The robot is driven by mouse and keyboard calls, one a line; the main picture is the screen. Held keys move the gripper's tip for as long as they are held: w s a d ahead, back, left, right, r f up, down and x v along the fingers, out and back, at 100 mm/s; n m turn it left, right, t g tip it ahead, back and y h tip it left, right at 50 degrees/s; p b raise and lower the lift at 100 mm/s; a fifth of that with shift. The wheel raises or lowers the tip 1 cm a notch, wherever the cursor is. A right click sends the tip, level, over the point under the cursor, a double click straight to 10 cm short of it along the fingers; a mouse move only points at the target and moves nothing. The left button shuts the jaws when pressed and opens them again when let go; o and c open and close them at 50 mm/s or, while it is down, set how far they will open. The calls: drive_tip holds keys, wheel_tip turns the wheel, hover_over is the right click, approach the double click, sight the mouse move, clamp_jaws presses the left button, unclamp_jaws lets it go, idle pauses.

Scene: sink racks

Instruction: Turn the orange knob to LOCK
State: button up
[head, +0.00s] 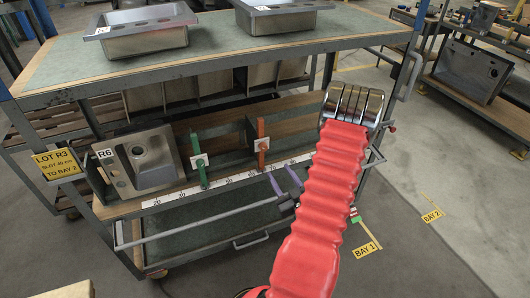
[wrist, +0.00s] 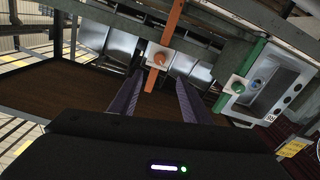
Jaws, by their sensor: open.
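An orange upright divider (head: 261,132) stands on the cart's middle shelf, with a small white plate (head: 261,144) on its front. In the wrist view the orange knob (wrist: 159,58) sits on that white plate, in front of the orange bar (wrist: 174,22). Its marks are too small to read, so its setting cannot be told. My gripper (head: 280,171) is open, its purple fingers in front of the shelf, lower right of the knob in the head view. In the wrist view the fingers (wrist: 158,76) point toward the knob, one to each side, with nothing visible between them.
A green divider (head: 201,170) with a similar plate stands left of the orange one. A steel sink (head: 148,160) marked R6 fills the shelf's left end. A numbered scale (head: 222,182) runs along the shelf edge. More sinks (head: 145,32) stand on the top deck.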

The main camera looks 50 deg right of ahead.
sight(264, 149)
drive_tip(key=x, duration=1.3)
drive_tip(key=shift+w+d, duration=0.1)
drive_tip(key=shift+w, duration=0.2)
drive_tip(key=shift+c, duration=0.4)
drive_tip(key=c, duration=0.9)
drive_tip(key=shift+c, duration=0.3)
